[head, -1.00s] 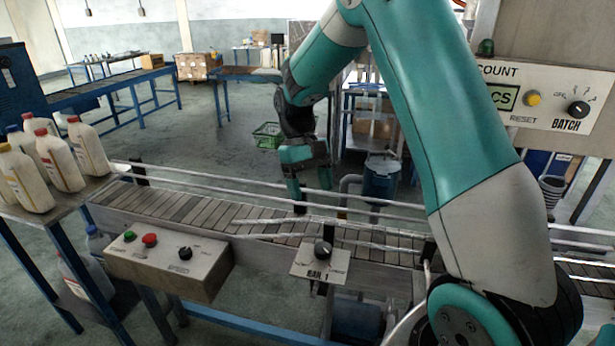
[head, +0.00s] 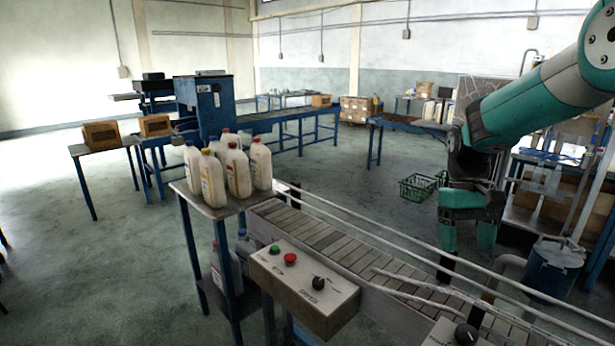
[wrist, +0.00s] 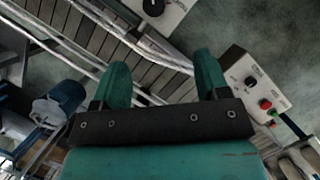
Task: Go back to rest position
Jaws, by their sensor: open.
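My gripper (head: 467,238) hangs from the teal arm at the right of the head view, fingers pointing down over the conveyor (head: 330,250). Its two teal fingers are apart, with nothing between them. In the wrist view, my gripper (wrist: 160,80) is open, with the conveyor slats and rails (wrist: 90,40) below and beyond the fingertips. It looks clear of the conveyor, though the exact height is hard to tell.
Several white bottles (head: 238,172) stand on a small table (head: 205,208) at the conveyor's left end. A control box (head: 303,285) is on the conveyor's near side. A blue drum (head: 552,270) stands behind the conveyor. Open floor (head: 90,270) lies at left.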

